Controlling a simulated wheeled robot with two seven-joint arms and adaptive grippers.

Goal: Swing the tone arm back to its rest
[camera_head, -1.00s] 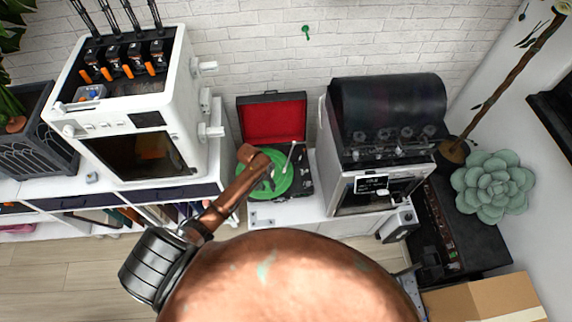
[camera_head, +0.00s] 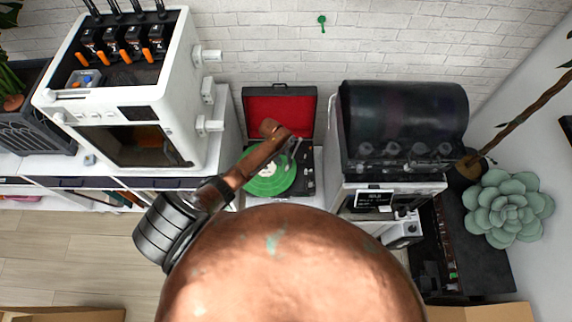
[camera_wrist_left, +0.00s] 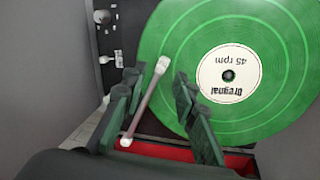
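The green record (camera_head: 265,182), with a pale label, lies on the turntable (camera_head: 307,183) in an open case with a red-lined lid (camera_head: 280,110). In the left wrist view the record (camera_wrist_left: 285,100) fills the right side. The thin tone arm (camera_wrist_left: 143,105) slants there, its pale upper end at the record's edge. My left gripper (camera_wrist_left: 157,88) has its dark green fingers apart, one on each side of the tone arm, with gaps showing. In the head view my left gripper (camera_head: 291,147) is over the record's back right and partly hides the tone arm. My right gripper is not in view.
A white 3D printer (camera_head: 125,110) stands left of the turntable. A machine with a dark rounded cover (camera_head: 400,115) stands close on the right. A green succulent (camera_head: 507,208) is farther right. The brick wall (camera_head: 270,45) is behind.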

